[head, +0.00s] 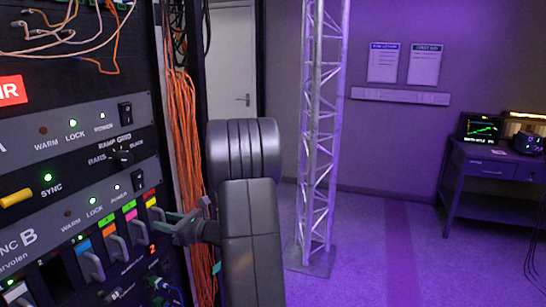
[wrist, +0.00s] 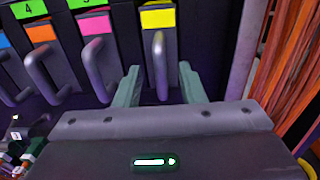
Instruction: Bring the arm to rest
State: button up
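My gripper (head: 178,227) is in front of the lower part of the rack at the left of the head view, with my arm rising beside it. In the wrist view my gripper (wrist: 160,84) has its two green fingers spread apart. The grey pull handle under the yellow label (wrist: 158,18) shows between them. A gap shows on each side of the handle, and I cannot tell how deep the fingers reach around it. Nothing is clamped.
The rack panel (head: 75,140) with knobs, switches and coloured-label handles is close on the left. Orange cables (head: 182,125) hang along its edge. A truss tower (head: 320,130) stands right of my arm. A desk (head: 495,175) is far right. Open floor lies between.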

jog(key=v, duration=1.1)
jog(key=shift+s+d, duration=0.1)
jog(key=shift+s, duration=0.05)
